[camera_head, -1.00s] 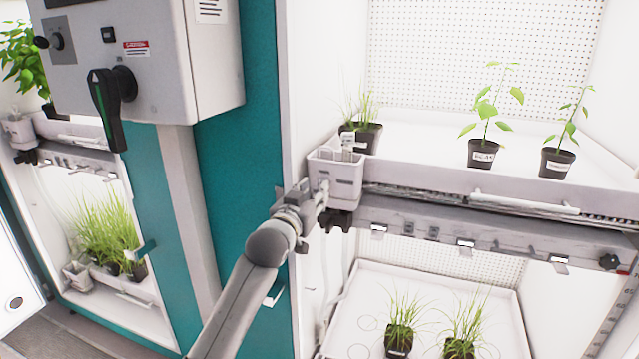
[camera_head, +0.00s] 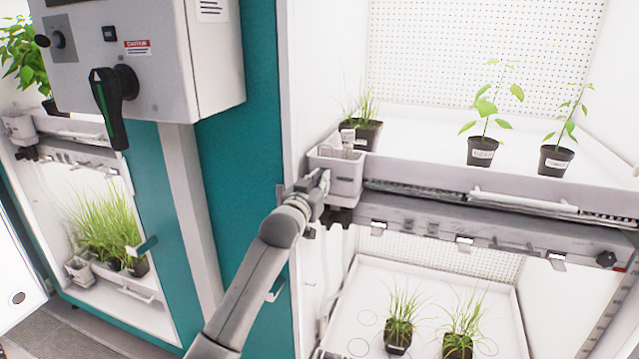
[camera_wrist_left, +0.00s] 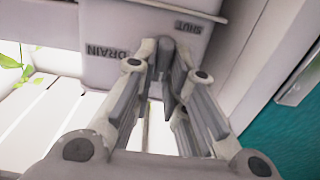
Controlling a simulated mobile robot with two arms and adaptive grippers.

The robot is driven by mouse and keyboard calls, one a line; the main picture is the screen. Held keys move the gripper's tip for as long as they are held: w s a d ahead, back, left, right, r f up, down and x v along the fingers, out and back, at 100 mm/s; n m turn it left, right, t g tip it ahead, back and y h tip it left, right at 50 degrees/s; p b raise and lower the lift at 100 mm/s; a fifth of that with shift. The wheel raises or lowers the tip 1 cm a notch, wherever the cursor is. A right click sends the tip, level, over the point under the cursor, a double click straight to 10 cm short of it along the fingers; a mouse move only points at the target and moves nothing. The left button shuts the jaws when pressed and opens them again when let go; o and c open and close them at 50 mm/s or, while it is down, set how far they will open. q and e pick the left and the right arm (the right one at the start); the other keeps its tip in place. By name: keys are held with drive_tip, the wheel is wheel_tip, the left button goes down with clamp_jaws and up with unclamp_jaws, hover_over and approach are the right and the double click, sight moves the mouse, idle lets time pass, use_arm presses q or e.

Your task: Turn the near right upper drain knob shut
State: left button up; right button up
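The grey drain box (camera_head: 335,176) hangs at the left end of the upper tray in the near right chamber. In the left wrist view its face (camera_wrist_left: 140,20) carries the words DRAIN and SHUT. My left gripper (camera_head: 322,182) is at the front of this box. In the left wrist view its fingers (camera_wrist_left: 166,62) are close together, about a thin grey drain knob (camera_wrist_left: 167,92) between the two labels. The fingers look shut on it and hide much of it. The knob itself cannot be made out in the head view. My right gripper is not in view.
Potted plants (camera_head: 481,150) stand on the upper tray, a grassy pot (camera_head: 362,130) just behind the box. A dark round knob (camera_head: 606,259) is at the right of the rail. The teal chamber frame (camera_head: 245,150) stands close left of my arm.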

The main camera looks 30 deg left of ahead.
use_arm(q)
clamp_jaws()
drive_tip(key=shift+r+n, duration=0.1)
drive_tip(key=shift+n, duration=0.3)
drive_tip(key=n+p, duration=0.2)
drive_tip(key=n, duration=0.1)
drive_tip(key=shift+a+n, duration=0.2)
drive_tip(key=shift+n, duration=0.1)
drive_tip(key=shift+s+a+f+n+p, duration=0.1)
drive_tip(key=shift+n+p, duration=1.15)
drive_tip(key=shift+n, duration=1)
drive_tip(key=shift+w+a+f+n+p, duration=0.15)
drive_tip(key=shift+n+p, duration=1.1)
drive_tip(key=shift+n, duration=1.05)
drive_tip(key=shift+s+a+f+n+p, duration=0.15)
drive_tip(key=shift+n+p, duration=1.1)
drive_tip(key=shift+n, duration=1)
drive_tip(key=o, duration=0.6)
unclamp_jaws()
drive_tip(key=shift+o, duration=0.2)
drive_tip(key=shift+d+f, duration=0.1)
drive_tip(key=shift+f, duration=0.05)
